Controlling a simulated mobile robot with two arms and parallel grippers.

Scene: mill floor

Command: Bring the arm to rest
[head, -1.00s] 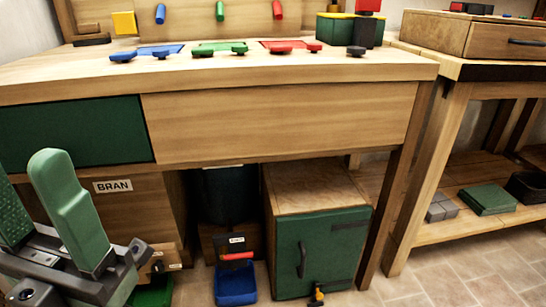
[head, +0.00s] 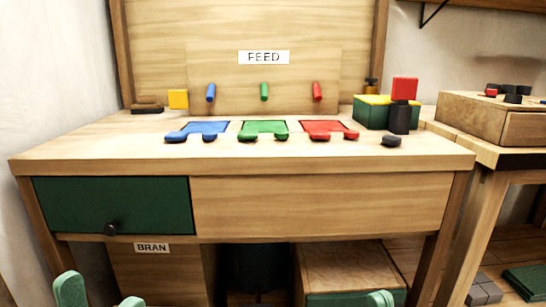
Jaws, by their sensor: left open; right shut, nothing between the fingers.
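My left gripper (head: 100,295) shows only its green fingertips at the bottom left edge, in front of the bran bin. The fingers are apart with nothing between them. My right gripper (head: 380,298) shows only a green fingertip at the bottom edge, in front of the low cabinet. It is shut and holds nothing that I can see. Both arms are otherwise out of the frame below. Neither gripper touches the workbench (head: 320,215).
Blue (head: 198,130), green (head: 263,129) and red (head: 327,129) pieces lie on the bench below the FEED sign (head: 263,57). A green box (head: 371,114) and blocks stand at the right. A green drawer (head: 110,205) is shut above the bran bin (head: 160,275). A second bench stands at right.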

